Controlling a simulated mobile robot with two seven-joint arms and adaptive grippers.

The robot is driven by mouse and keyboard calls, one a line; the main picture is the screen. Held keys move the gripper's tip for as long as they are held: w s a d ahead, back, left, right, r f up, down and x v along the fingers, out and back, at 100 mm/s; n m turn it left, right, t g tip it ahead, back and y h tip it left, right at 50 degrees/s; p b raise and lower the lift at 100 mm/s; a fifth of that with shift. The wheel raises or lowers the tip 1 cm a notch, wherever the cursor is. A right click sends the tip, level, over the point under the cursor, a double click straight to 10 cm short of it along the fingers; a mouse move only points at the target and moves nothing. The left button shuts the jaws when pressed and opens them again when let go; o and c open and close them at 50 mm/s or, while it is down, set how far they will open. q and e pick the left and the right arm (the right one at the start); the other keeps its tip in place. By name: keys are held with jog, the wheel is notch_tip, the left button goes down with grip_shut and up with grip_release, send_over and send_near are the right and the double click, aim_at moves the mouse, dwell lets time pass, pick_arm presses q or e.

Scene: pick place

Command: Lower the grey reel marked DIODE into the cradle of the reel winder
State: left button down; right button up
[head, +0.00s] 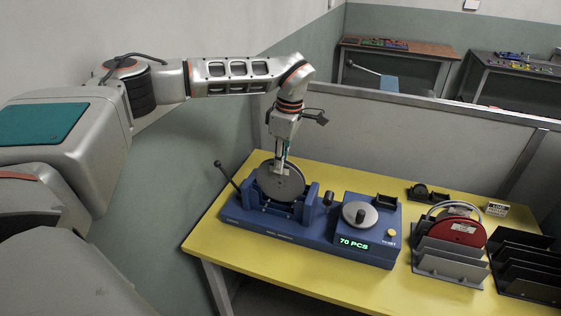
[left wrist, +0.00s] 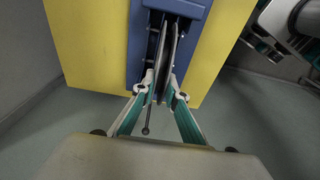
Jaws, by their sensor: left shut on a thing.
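The grey reel (head: 279,183) stands upright at the cradle of the blue reel winder (head: 300,233), its lower part between the cradle's blue side walls. I cannot tell whether it rests on the bottom. My left gripper (head: 282,169) points down from above and is shut on the reel's upper rim. The left wrist view shows its two fingers (left wrist: 161,95) on either side of the thin reel (left wrist: 171,55), seen edge-on over the blue winder (left wrist: 143,70). No DIODE marking is readable. My right gripper does not show in the head view.
The winder has a round hub (head: 359,215), a display reading 70 PCS (head: 354,244) and a black lever (head: 228,174) at its left. A grey rack (head: 447,263) with a red reel (head: 456,231) and a black rack (head: 525,265) stand at right on the yellow table (head: 330,289).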

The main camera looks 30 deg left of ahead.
pick_arm(q)
jog(key=shift+f, duration=0.3)
jog(key=shift+f, duration=0.35)
jog(key=shift+f, duration=0.25)
jog(key=c, duration=2)
grip_release()
jog(key=o, duration=0.4)
jog(key=shift+c, duration=0.2)
jog(key=shift+r, duration=0.1)
